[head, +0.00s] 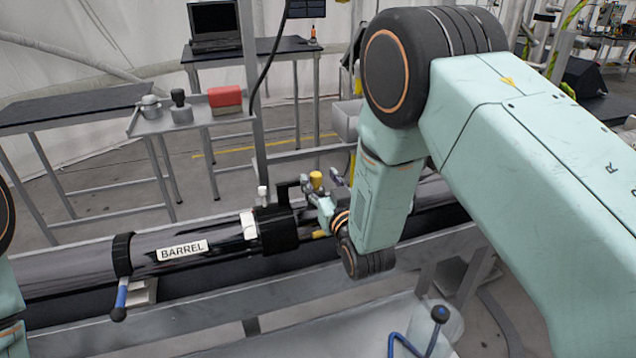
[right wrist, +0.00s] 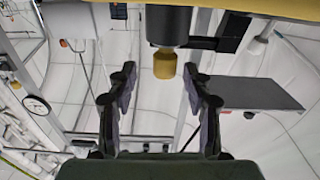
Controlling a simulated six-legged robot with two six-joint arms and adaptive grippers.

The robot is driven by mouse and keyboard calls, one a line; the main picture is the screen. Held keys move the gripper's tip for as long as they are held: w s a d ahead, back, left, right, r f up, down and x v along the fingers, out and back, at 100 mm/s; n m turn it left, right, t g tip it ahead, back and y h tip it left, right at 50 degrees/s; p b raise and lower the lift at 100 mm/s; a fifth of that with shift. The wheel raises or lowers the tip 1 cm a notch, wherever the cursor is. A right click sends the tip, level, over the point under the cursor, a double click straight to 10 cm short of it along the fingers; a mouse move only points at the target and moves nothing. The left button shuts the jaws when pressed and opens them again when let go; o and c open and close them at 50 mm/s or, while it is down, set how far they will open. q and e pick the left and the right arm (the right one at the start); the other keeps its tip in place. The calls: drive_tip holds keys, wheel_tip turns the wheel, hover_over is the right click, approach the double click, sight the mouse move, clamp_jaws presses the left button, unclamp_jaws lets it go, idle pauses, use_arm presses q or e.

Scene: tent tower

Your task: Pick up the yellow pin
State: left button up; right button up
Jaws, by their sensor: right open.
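The yellow pin (head: 316,179) stands up by the black collar (head: 276,228) on the long barrel (head: 215,247) in the head view. In the right wrist view the yellow pin (right wrist: 165,63) juts from the end of a dark grey cylinder (right wrist: 168,26). My right gripper (head: 322,186) is at the pin, partly hidden by its own wrist. In the right wrist view my right gripper (right wrist: 160,78) is open, with the pin's yellow end in the gap between its fingertips. I see no clear contact. My left gripper is out of view; only part of the left arm shows.
A blue-handled lever (head: 120,298) hangs from a clamp at the barrel's left. Behind stands a small shelf (head: 190,122) with a red box (head: 225,100) and grey fittings. A laptop (head: 215,24) sits on a rear table. A grey rail (head: 200,325) runs in front of the barrel.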

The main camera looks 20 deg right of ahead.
sight(314, 179)
drive_tip(key=w, duration=0.2)
drive_tip(key=shift+w+a+f, duration=0.1)
drive_tip(key=shift+w+a, duration=0.3)
drive_tip(key=shift+a, duration=0.3)
drive_tip(key=shift+s+d, duration=0.2)
drive_tip(key=shift+d, duration=0.45)
drive_tip(key=c, duration=0.3)
drive_tip(key=shift+c, duration=0.9)
drive_tip(key=shift+w+a, duration=0.15)
drive_tip(key=shift+a, duration=0.35)
drive_tip(key=c, duration=0.5)
drive_tip(key=shift+d, duration=0.35)
clamp_jaws()
